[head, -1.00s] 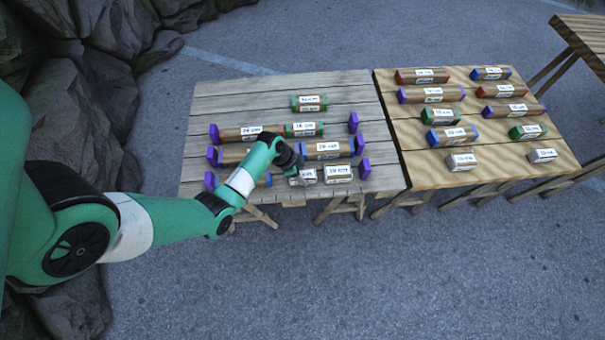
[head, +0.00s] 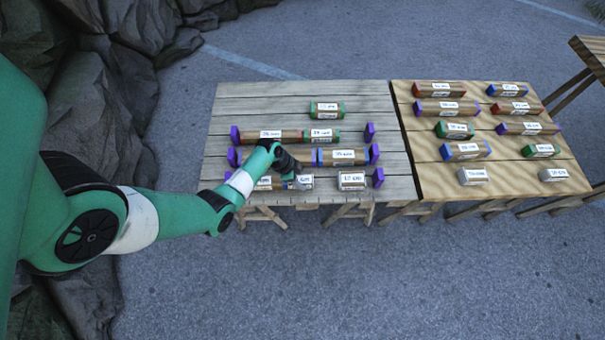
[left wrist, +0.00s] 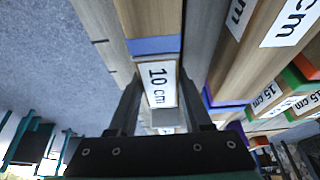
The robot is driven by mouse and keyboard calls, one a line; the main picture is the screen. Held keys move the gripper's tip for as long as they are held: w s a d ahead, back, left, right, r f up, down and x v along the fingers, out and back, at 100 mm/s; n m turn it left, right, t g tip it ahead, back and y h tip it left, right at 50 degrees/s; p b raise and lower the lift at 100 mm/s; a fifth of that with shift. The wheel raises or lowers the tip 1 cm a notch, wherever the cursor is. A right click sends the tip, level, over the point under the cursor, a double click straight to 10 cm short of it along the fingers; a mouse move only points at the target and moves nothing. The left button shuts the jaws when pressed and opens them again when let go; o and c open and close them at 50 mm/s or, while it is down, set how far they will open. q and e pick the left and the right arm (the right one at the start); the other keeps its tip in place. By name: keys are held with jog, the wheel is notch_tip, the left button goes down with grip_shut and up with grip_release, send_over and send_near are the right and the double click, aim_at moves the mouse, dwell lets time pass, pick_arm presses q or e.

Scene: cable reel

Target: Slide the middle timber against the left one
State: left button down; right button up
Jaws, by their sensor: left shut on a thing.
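The middle timber, a short pale block labelled 10 cm (left wrist: 158,85), is in the front row of the left table, and it shows in the head view (head: 304,183). My left gripper (head: 297,178) is shut on it, with a finger on each side in the left wrist view. The left timber (head: 264,184) is brown with a blue end (left wrist: 154,45). That end faces the middle timber and looks against it or very close; I cannot tell if they touch. The right timber (head: 352,181) stands apart, with a clear gap to the middle one. My right gripper is not in view.
Purple end stops, such as the right front one (head: 378,178), flank the rows. A row with another blue-ended timber (head: 343,157) lies just behind. A green-ended timber (head: 326,110) lies farther back. The second table (head: 408,125) holds several spare timbers.

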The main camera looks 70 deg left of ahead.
pick_arm(q)
jog(key=shift+s+f, duration=0.1)
jog(key=shift+s, duration=0.1)
jog(key=c, duration=0.7)
grip_release()
jog(key=o, duration=0.4)
jog(key=shift+s+a, duration=0.2)
jog(key=shift+s, duration=0.3)
jog(key=shift+o, duration=0.2)
jog(key=shift+w+d, duration=0.1)
jog(key=shift+w, duration=0.2)
jog(key=p+v, duration=0.7)
jog(key=v, duration=0.4)
jog(key=shift+w, duration=0.1)
jog(key=shift+r, duration=0.35)
